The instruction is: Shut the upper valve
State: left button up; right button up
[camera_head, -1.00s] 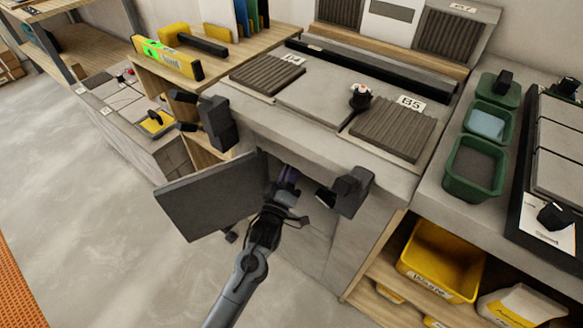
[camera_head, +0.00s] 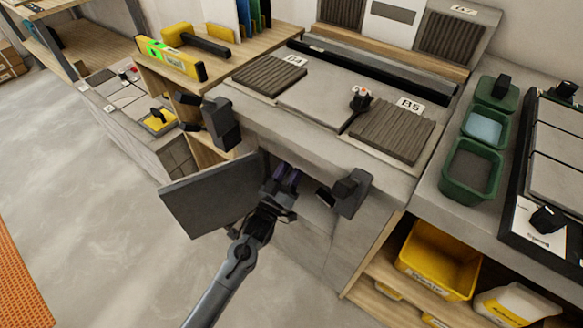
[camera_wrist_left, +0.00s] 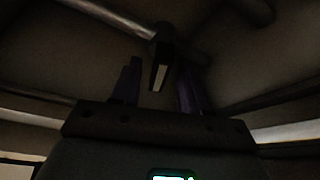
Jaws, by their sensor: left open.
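A dark valve lever (camera_wrist_left: 162,58) with a pale end face hangs from a grey pipe (camera_wrist_left: 112,14) in the left wrist view. My left gripper (camera_wrist_left: 158,70) is open, with one purple finger on each side of the lever in that picture; contact cannot be told in the dim light. In the head view my left gripper (camera_head: 288,178) reaches under the worktop into the cabinet, beside its open grey door (camera_head: 208,198). The valve is hidden there. Which valve the lever belongs to cannot be told. My right gripper is not in view.
The worktop (camera_head: 312,104) overhangs the cabinet opening. Dark blocky fittings (camera_head: 222,124) stand at its front edge, another (camera_head: 349,190) right of my gripper. A yellow bin (camera_head: 438,262) sits on the lower right shelf.

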pick_arm(q)
jog(key=shift+s, duration=0.1)
jog(key=p+v, duration=0.4)
jog(key=v, duration=0.6)
jog(key=shift+s+a+f+p, duration=0.2)
jog(key=shift+s+p, duration=0.1)
jog(key=shift+p, duration=0.1)
jog(key=shift+c, duration=0.2)
